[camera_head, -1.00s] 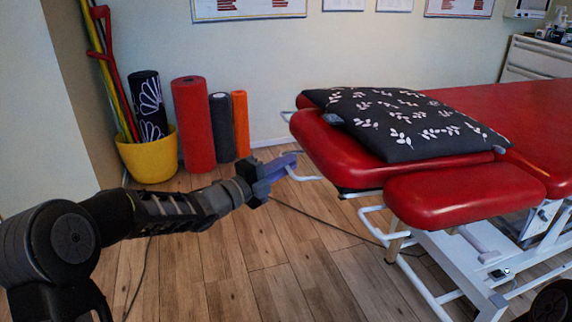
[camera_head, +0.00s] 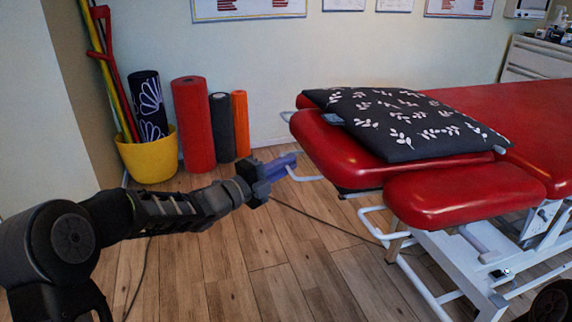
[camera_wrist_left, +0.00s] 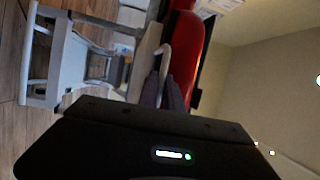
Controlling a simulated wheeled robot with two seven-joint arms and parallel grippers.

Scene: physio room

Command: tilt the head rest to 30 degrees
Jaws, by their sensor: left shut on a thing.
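The red head rest (camera_head: 322,148) is at the near left end of the treatment table, with a black pillow with white leaf prints (camera_head: 410,125) lying on it. A white bent handle (camera_head: 303,176) sticks out under its left edge. My left gripper (camera_head: 292,161), with bluish fingers, is shut on this handle. In the left wrist view the fingers (camera_wrist_left: 163,92) close around the white handle (camera_wrist_left: 163,58), with the red padding (camera_wrist_left: 187,50) beside it. The right gripper is not in view. The head rest's exact angle cannot be read.
A red side pad (camera_head: 465,193) and the white table frame (camera_head: 425,285) stand right of my arm. A yellow bucket (camera_head: 150,160) and several rolls, including a red one (camera_head: 194,125), stand by the wall. The wooden floor is open apart from a dark cable (camera_head: 325,224).

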